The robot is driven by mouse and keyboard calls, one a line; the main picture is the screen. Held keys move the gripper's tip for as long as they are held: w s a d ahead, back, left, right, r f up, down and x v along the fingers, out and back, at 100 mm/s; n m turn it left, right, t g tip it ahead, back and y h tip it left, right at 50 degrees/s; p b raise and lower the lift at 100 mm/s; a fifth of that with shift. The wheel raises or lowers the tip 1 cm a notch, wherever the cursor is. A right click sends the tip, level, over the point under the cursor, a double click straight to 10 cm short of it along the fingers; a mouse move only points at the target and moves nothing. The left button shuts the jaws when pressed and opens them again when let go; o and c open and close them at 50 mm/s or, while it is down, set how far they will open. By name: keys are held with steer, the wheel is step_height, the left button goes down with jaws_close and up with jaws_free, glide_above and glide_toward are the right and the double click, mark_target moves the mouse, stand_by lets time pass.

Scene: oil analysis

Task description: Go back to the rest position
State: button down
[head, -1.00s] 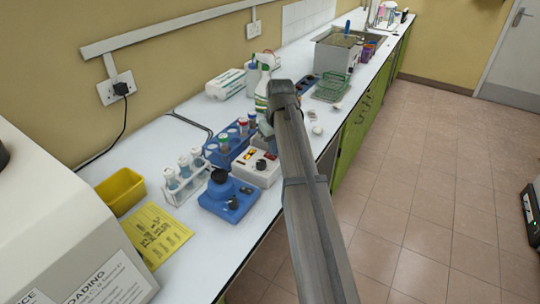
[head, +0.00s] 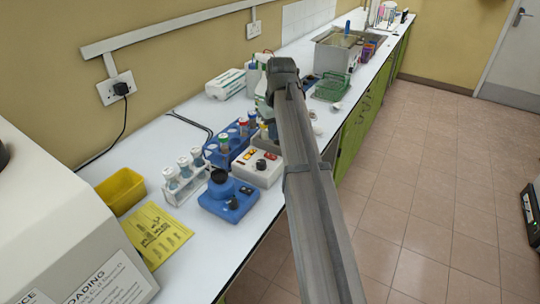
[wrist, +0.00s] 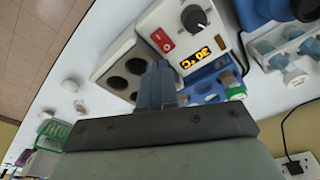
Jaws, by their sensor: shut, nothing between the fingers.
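My gripper (wrist: 157,88) shows in the wrist view with its fingers together and nothing between them. It hangs above the white heater box (wrist: 190,30), which has a red switch, a dial, a lit display and a block with round dark holes. In the head view my arm reaches up over the bench's front edge and hides my fingers. The white heater box (head: 257,168) stands left of my arm there, partly covered by it.
A blue rack (head: 226,155) with capped tubes, a white rack (head: 185,182) with vials, a blue mixer (head: 228,198) and a yellow tray (head: 121,191) stand left of my arm. A green wire basket (head: 332,87) is beyond it.

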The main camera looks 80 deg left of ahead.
stand_by(0.4)
